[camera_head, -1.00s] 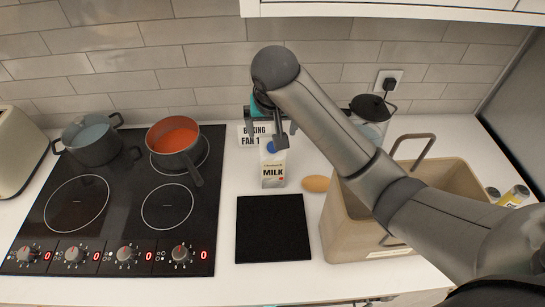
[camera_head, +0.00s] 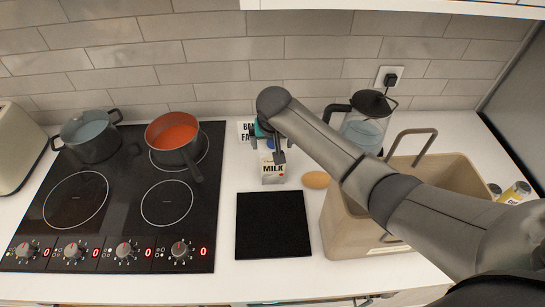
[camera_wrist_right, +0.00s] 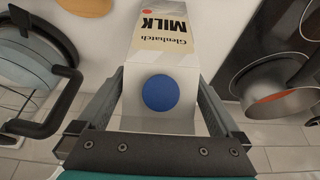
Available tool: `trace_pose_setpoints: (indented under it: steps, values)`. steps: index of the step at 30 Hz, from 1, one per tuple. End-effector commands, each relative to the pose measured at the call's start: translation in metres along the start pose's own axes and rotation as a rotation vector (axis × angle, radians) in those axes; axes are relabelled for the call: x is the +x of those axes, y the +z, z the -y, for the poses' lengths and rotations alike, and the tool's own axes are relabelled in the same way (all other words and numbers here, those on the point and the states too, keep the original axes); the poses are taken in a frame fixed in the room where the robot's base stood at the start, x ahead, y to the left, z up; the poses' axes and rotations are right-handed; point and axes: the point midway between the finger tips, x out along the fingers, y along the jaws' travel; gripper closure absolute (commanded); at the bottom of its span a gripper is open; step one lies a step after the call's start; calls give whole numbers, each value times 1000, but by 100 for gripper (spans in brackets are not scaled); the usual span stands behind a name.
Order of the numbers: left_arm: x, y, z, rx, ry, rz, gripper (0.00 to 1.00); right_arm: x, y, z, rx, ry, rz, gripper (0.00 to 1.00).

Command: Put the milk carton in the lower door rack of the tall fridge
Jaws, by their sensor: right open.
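The milk carton (camera_head: 272,177) stands upright on the white counter, behind a black square mat. It is white and cream with a blue cap, and MILK is printed on its front. My right gripper (camera_head: 268,151) is over the carton's top and is open. In the right wrist view, the carton (camera_wrist_right: 165,50) with its blue cap lies between the two spread fingers of the right gripper (camera_wrist_right: 160,88). Contact with the fingers cannot be told. My left gripper is not in view. The tall fridge and its door rack are not identifiable.
A beige bin (camera_head: 345,231) stands to the right under my right arm, with a brown oval item (camera_head: 316,180) beside it. The black mat (camera_head: 273,226) is bare. The cooktop (camera_head: 121,205) with two pots lies left.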

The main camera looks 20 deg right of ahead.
Motion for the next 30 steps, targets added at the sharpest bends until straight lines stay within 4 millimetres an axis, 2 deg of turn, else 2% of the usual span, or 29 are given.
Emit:
trace_pose_setpoints:
  steps: [6, 16, 30]
  values:
    - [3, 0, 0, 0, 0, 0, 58, 23, 1, 0, 1, 0, 2, 0]
    - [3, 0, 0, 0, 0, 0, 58, 27, 0, 0, 0, -1, 0, 0]
    - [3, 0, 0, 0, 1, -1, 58, 27, 0, -1, 1, 0, 0, 52]
